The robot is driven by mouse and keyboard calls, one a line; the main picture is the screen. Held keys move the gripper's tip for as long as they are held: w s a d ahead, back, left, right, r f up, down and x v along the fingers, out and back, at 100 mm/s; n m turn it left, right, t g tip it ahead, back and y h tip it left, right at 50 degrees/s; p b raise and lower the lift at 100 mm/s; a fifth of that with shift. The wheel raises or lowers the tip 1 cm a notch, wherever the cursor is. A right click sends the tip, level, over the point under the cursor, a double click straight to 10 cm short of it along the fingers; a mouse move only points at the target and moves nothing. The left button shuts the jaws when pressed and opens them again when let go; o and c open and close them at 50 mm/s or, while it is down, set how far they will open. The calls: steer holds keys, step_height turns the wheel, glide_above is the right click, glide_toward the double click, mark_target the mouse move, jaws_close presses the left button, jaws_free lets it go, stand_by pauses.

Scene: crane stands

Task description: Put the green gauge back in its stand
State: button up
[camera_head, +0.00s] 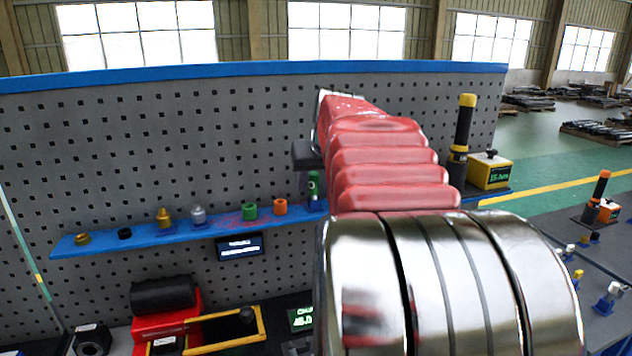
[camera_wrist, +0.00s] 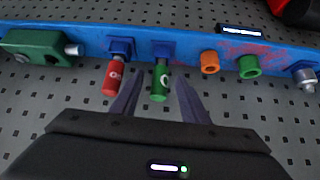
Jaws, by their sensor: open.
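The green gauge (camera_wrist: 160,85) is a short green cylinder with a white mark on its end. It stands at a small blue stand (camera_wrist: 161,48) on the blue shelf, its lower end seemingly in the stand. In the head view the green gauge (camera_head: 314,183) shows upright at the shelf's right part, below my gripper (camera_head: 306,156). In the wrist view my gripper (camera_wrist: 159,84) is open, with one dark finger on each side of the green gauge. Whether either finger touches it I cannot tell.
A red gauge (camera_wrist: 113,78) in its own blue stand is close beside my left finger. An orange ring (camera_wrist: 209,63), a green ring (camera_wrist: 249,67) and a silver piece (camera_wrist: 306,80) stand to the right. A green block (camera_wrist: 38,47) is at the left. The perforated panel (camera_head: 150,130) rises behind the shelf.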

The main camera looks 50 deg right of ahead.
mark_target(315, 181)
steer(key=shift+v, duration=2.5)
steer(key=shift+r, duration=0.1)
steer(key=v, duration=1.3)
steer(key=shift+s+r, duration=0.2)
steer(key=shift+r, duration=0.05)
steer(key=shift+a+f, duration=0.1)
steer(key=shift+a, duration=0.05)
steer(key=s+a+f+n+y, duration=0.1)
steer(key=a+f+n+y, duration=0.3)
steer(key=a+f, duration=1.9)
steer(key=s+a+f+n+g, duration=0.1)
steer(key=s+a+f+n, duration=0.1)
steer(key=s+a+f, duration=0.4)
steer(key=a+f, duration=0.1)
steer(key=a, duration=0.2)
steer(key=shift+n, duration=0.3)
